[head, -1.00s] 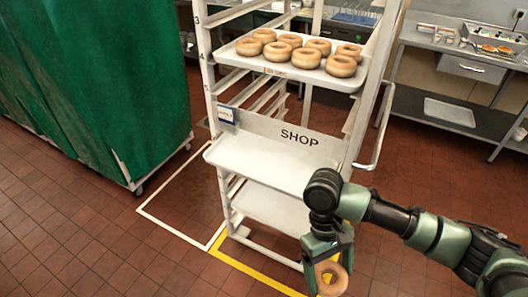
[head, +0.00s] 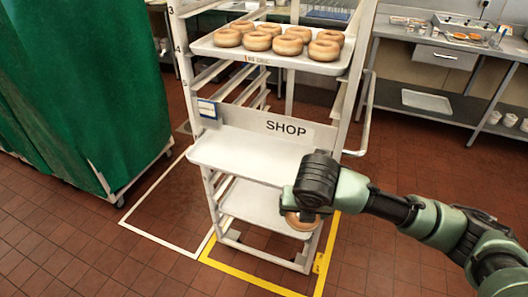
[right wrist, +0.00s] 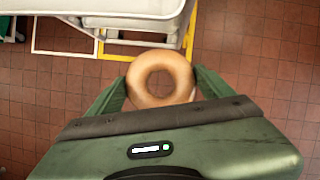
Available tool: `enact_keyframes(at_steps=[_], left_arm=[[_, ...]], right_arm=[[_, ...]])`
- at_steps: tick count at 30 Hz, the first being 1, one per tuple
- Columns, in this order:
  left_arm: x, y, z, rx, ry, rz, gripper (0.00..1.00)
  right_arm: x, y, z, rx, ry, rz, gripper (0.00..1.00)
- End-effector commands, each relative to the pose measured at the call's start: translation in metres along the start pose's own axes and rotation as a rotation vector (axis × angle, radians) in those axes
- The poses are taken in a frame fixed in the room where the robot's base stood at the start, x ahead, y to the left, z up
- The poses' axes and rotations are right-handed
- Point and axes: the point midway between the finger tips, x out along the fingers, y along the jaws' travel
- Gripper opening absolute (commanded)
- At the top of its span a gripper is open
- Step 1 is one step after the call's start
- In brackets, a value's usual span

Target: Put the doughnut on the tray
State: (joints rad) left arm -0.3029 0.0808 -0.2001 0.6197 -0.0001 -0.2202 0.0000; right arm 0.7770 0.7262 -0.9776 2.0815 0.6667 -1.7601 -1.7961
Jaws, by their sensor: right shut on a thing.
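My right gripper (right wrist: 160,84) is shut on a plain brown ring doughnut (right wrist: 143,95), with one finger at each side of it. In the head view the doughnut (head: 300,222) shows only in part below my dark wrist, in front of the rack's lower right side. A higher tray (head: 210,46) carries several doughnuts (head: 288,45). My left gripper is out of view.
A green covered cart (head: 80,90) is at left, a steel counter (head: 400,48) at back right. Floor at front left is free.

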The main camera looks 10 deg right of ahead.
Motion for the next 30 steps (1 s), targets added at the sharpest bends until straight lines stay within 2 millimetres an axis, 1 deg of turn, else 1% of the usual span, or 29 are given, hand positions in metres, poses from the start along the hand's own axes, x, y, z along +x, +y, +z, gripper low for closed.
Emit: enact_keyframes(at_steps=[3, 6, 11, 14, 18, 24, 30], left_arm=[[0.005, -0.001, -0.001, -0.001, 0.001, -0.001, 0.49], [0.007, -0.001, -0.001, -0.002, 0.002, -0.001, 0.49], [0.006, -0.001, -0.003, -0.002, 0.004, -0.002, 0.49], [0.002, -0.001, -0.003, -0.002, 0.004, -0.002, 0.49], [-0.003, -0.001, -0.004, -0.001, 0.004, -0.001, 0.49], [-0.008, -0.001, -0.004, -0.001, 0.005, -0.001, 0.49], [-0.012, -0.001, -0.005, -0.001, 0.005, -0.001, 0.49]], right_arm=[[0.001, 0.001, 0.009, -0.155, 0.002, 0.065, 0.41], [-0.001, 0.003, 0.014, -0.241, 0.003, 0.100, 0.41], [0.001, 0.007, 0.025, -0.294, 0.003, 0.123, 0.41], [0.007, 0.014, 0.043, -0.296, 0.004, 0.124, 0.41], [0.020, 0.026, 0.076, -0.294, 0.005, 0.124, 0.41], [0.038, 0.041, 0.119, -0.295, 0.005, 0.123, 0.41], [0.054, 0.054, 0.153, -0.297, 0.006, 0.123, 0.41]])
